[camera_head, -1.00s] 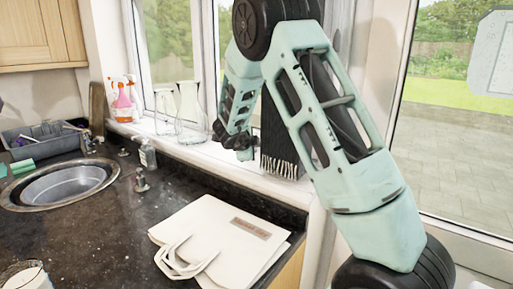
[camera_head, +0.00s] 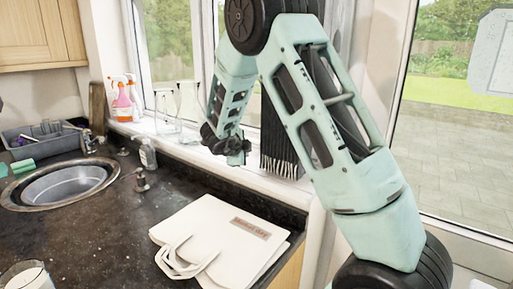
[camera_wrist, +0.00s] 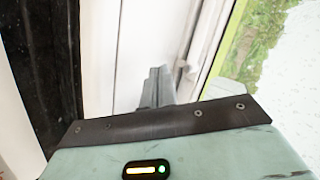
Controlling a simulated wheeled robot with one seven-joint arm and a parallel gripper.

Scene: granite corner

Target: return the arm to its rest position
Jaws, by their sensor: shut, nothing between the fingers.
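My arm rises from the lower right of the head view and bends over at the top. Its forearm hangs down in front of the window. My gripper (camera_head: 236,150) is at the forearm's lower end, near the window sill and above the back edge of the dark counter. It is shut and empty. In the wrist view, the grey shut fingers (camera_wrist: 157,86) point away past a dark plate, beside the window frame.
A white bag (camera_head: 215,238) lies on the counter (camera_head: 100,225). Glass vessels (camera_head: 190,112) and spray bottles (camera_head: 124,100) stand by the window. A dark fringed cloth (camera_head: 280,150) hangs just right of my gripper. A sink (camera_head: 62,187), soap bottle (camera_head: 147,153) and dish rack (camera_head: 40,140) are left.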

